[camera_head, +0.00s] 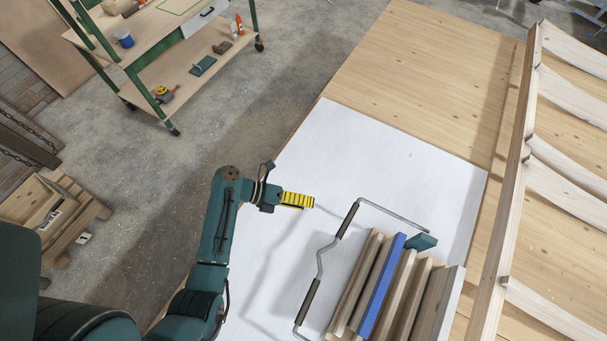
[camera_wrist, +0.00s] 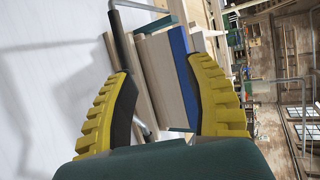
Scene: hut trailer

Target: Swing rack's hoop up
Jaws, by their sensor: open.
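The rack's hoop (camera_head: 320,262) is a bent grey metal bar with two dark sleeves. In the head view it runs along the left side of the rack, and its far end reaches the teal rack end piece (camera_head: 422,242). The rack holds several upright wooden boards (camera_head: 408,290) and one blue board (camera_head: 382,285). My gripper (camera_head: 312,201), with yellow ribbed fingers, is open and empty, left of the hoop's far corner and apart from it. In the wrist view a dark sleeve of the hoop (camera_wrist: 119,38) shows beyond the left finger, which hides part of the bar.
The rack stands on a white sheet (camera_head: 290,180) over a wooden platform (camera_head: 430,80). A slatted timber frame (camera_head: 515,160) rises along the right. A green-framed trolley (camera_head: 150,75) stands at the upper left.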

